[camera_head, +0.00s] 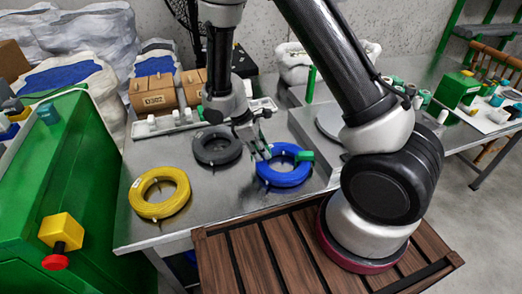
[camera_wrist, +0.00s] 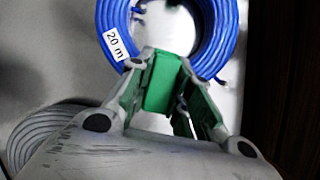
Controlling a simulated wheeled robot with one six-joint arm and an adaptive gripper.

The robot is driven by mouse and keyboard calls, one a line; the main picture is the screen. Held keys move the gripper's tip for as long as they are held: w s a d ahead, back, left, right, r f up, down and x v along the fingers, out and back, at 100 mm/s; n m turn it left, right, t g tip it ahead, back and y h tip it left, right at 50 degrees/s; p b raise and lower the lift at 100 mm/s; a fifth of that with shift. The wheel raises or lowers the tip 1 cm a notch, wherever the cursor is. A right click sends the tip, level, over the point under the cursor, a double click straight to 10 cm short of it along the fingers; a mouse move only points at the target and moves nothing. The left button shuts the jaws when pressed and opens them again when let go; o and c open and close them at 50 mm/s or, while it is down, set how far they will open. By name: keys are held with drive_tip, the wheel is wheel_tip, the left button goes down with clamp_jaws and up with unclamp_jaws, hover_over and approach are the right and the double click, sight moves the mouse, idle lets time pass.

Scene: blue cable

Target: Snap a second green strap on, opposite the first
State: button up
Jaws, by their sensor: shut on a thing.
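The blue cable coil (camera_head: 284,179) lies flat on the metal table. In the wrist view the coil (camera_wrist: 217,50) fills the top, with a white "20 m" label on it and its upper part cut off. One green strap (camera_head: 305,155) sits on the coil's right side in the head view. My gripper (camera_head: 264,152) is at the coil's left side, pointing down. In the wrist view my gripper (camera_wrist: 166,62) is shut on a second green strap (camera_wrist: 160,85), which overlaps the coil's near edge. I cannot tell whether this strap touches the cable.
A dark grey coil (camera_head: 217,149) lies close left of my gripper, and a yellow coil (camera_head: 160,207) lies further left. A white tray (camera_head: 160,130) and wooden boxes (camera_head: 153,94) are behind. Bare table shows between the yellow and blue coils.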

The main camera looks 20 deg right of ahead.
drive_tip(key=o, duration=0.4)
drive_tip(key=o, duration=0.6)
drive_tip(key=shift+c, duration=0.2)
drive_tip(key=shift+r, duration=0.1)
drive_tip(key=shift+r, duration=3.4)
